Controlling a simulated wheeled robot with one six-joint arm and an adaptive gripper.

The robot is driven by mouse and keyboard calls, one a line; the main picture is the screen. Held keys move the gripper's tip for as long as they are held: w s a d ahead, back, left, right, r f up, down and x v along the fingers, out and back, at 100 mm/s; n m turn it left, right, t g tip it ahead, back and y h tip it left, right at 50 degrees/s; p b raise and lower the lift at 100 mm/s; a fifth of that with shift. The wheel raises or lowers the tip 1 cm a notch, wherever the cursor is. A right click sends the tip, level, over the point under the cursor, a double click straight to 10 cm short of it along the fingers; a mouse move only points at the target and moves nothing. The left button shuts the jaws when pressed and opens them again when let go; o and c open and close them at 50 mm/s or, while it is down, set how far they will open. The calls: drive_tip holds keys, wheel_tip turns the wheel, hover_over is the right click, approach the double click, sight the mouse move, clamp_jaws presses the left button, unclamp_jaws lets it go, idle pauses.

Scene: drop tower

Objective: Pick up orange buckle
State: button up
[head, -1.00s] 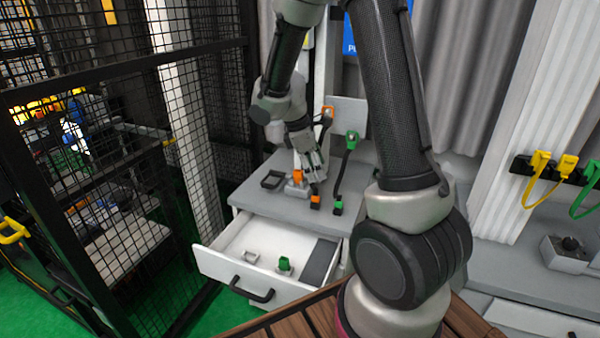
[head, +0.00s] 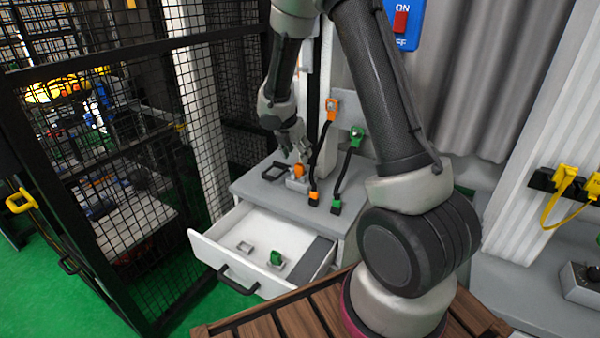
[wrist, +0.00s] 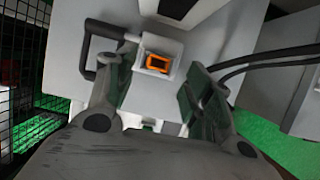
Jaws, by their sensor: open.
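The orange buckle (head: 299,171) sits in a small grey block (head: 297,184) on the cabinet top. In the wrist view the orange buckle (wrist: 158,63) shows as an orange rim with a dark middle, and lies ahead between my fingers. My gripper (head: 300,154) is just above the buckle, pointing down. In the wrist view my gripper (wrist: 155,84) is open, with one finger on each side and nothing between them. I cannot tell the exact gap to the buckle.
The open drawer (head: 215,250) below holds a green piece (head: 276,257). A mesh fence (head: 90,170) stands left.

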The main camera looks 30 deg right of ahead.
sight(299, 170)
drive_tip(key=x, duration=0.5)
drive_tip(key=shift+a+f, duration=0.1)
drive_tip(key=shift+f, duration=0.3)
drive_tip(key=c, duration=1)
